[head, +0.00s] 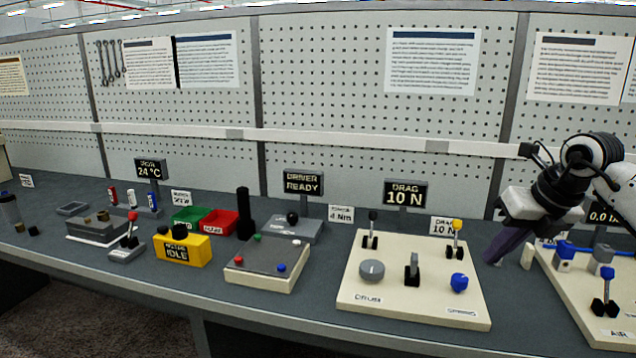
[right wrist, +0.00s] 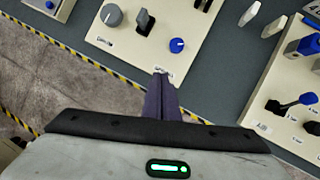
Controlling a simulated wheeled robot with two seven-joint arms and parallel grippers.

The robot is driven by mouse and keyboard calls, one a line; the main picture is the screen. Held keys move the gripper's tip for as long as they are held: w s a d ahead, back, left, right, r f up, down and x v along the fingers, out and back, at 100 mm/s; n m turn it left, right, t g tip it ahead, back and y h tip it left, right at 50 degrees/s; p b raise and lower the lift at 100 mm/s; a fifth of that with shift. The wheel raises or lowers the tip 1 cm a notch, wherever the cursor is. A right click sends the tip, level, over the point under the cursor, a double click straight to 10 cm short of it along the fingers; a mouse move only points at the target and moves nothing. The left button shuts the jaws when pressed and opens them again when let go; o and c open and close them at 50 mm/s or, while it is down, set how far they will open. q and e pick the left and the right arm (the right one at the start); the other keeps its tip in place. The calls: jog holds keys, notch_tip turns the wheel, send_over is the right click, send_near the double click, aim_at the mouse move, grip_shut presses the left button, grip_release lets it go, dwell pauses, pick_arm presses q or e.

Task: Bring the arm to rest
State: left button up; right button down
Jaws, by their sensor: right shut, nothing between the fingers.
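My right arm comes in from the right in the head view. Its gripper (head: 492,260) has dark purple fingers that point down and to the left, above the bench between two cream panels. In the right wrist view the fingers of the right gripper (right wrist: 161,92) lie together, shut with nothing between them. The cream control panel (head: 350,300) with a grey knob, grey lever and blue knob is left of the gripper. Whether the fingertips touch the bench cannot be told. My left gripper is not in view.
A second cream panel (head: 577,293) with blue handles stands right of the gripper. A drag display (head: 405,193) stands behind the first panel. Further left are a yellow box (head: 182,250), a red bin (head: 219,222) and a green bin (head: 188,216). A pegboard wall (head: 330,75) closes the back.

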jog(key=s+a+f+m+t+y, duration=0.1)
jog(key=s+a+f+m+y, duration=0.3)
jog(key=a, duration=0.6)
jog(key=s+a+f+n+y, duration=0.1)
jog(key=s+a+f+y, duration=0.1)
jog(key=a+y, duration=0.6)
jog(key=s+a+f+m+t+y, duration=0.1)
jog(key=s+a+f+m+y, duration=0.15)
jog(key=a, duration=1.05)
jog(key=s+d+f+m+t+h, duration=0.3)
jog(key=d+f+m+t+h, duration=0.15)
jog(key=f+m, duration=0.55)
jog(key=s+d+f+m+t+h, duration=0.45)
jog(key=f+m+h, duration=0.2)
jog(key=m, duration=0.55)
jog(key=s+d+f+m+g+h, duration=0.3)
jog(key=s+f+m+g, duration=0.3)
jog(key=s+f, duration=1)
jog(key=shift+s+d+m+g, duration=0.15)
jog(key=shift+s+m+g, duration=0.2)
jog(key=shift+s+g, duration=0.35)
